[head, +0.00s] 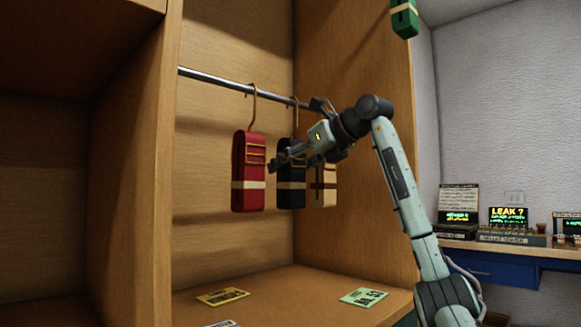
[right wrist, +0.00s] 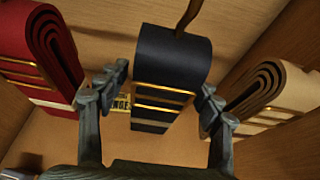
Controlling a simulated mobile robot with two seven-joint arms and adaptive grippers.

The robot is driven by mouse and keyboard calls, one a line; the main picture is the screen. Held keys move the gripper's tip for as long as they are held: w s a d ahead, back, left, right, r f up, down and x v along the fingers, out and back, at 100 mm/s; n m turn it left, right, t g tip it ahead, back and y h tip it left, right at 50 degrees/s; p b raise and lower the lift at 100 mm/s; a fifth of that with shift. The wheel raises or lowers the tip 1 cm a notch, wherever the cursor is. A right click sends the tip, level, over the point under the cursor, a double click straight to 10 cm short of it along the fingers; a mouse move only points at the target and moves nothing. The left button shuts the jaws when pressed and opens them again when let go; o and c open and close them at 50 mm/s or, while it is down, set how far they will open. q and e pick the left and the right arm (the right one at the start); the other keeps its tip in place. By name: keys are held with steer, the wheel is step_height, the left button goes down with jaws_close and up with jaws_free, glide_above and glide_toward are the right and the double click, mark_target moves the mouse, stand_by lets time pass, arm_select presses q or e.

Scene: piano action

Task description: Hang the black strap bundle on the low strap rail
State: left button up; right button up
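The black strap bundle (head: 291,187) hangs upright by a brass-coloured hook, whose top appears to be over a metal rail (head: 222,82) in the wooden cabinet. A tan band wraps its lower part. My right gripper (head: 284,158) is in front of it. In the right wrist view the fingers are spread, one on each side of the black bundle (right wrist: 170,65), with visible gaps. The bundle's upper part is partly hidden by the gripper in the head view. I cannot tell whether this is the low rail. My left gripper is not in view.
A red strap bundle (head: 248,170) hangs close on the left and a cream one (head: 327,188) close on the right. A green bundle (head: 404,20) is at the top. The cabinet floor (head: 290,290) carries yellow and green cards. A blue desk (head: 500,268) stands at right.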

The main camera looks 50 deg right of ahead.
steer(key=v, duration=1.2)
steer(key=shift+r, duration=0.1)
